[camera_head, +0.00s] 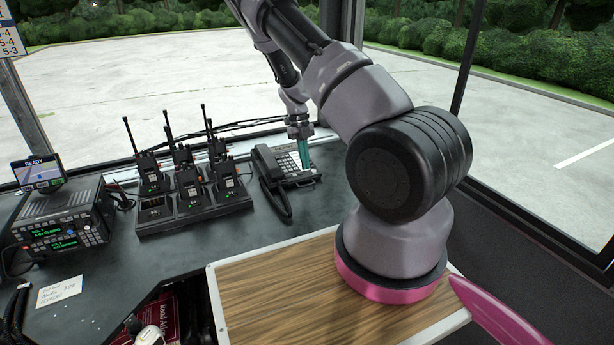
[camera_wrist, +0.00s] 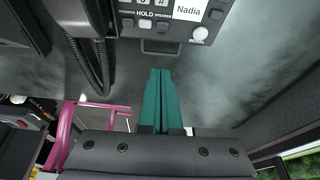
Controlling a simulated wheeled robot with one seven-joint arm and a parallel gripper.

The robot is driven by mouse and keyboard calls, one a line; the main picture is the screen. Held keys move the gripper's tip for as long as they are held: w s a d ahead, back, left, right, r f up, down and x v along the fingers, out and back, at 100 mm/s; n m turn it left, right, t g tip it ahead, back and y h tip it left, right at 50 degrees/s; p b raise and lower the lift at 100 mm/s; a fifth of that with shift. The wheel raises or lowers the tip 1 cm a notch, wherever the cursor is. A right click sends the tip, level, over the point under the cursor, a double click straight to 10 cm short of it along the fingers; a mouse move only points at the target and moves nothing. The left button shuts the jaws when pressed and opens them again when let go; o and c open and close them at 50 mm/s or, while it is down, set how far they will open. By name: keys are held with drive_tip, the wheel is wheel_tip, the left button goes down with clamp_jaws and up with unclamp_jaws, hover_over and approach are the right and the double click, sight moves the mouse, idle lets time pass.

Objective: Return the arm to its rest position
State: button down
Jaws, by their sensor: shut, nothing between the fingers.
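My arm stands on a pink-ringed base on the right in the head view and reaches out over the dark counter (camera_head: 130,270). My gripper (camera_head: 304,164) has teal fingers that point down in front of the desk phone (camera_head: 285,165). In the wrist view the two teal fingers (camera_wrist: 160,78) lie side by side, shut, with nothing between them. The phone's lower edge, with keys and a "Nadia" label (camera_wrist: 187,12), shows just beyond the fingertips. I cannot tell whether the fingertips touch anything.
The phone's handset (camera_head: 273,185) and cord lie left of the gripper. Left of that, several radios stand in a charger (camera_head: 195,208). A radio unit (camera_head: 62,230) and small screen (camera_head: 38,171) are at far left. A wood-topped surface (camera_head: 290,300) is at front; windows stand behind.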

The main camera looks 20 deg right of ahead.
drive_tip(key=s+a+r+n+t+y, duration=0.1)
drive_tip(key=s+a+r+n+t, duration=0.3)
drive_tip(key=r, duration=0.7)
drive_tip(key=s+a+r+n+g+y, duration=0.1)
drive_tip(key=s+r+n, duration=0.1)
drive_tip(key=r+n, duration=0.6)
drive_tip(key=s+a+r+n+t+y, duration=0.1)
drive_tip(key=s+a+r+n+t, duration=0.15)
drive_tip(key=r, duration=1.05)
drive_tip(key=s+a+r+n+t, duration=0.1)
drive_tip(key=s+r+n+t, duration=0.1)
drive_tip(key=s+r+n, duration=0.3)
drive_tip(key=s+a+r+n+t, duration=0.2)
drive_tip(key=s+r+n, duration=0.3)
drive_tip(key=s+n, duration=0.6)
drive_tip(key=shift+s+a+r+n+t+h, duration=0.15)
drive_tip(key=shift+s+r+n+t+h, duration=0.2)
drive_tip(key=shift+s+t, duration=0.6)
drive_tip(key=shift+s+f+g, duration=0.1)
drive_tip(key=shift+s+g, duration=0.15)
drive_tip(key=shift+g, duration=0.05)
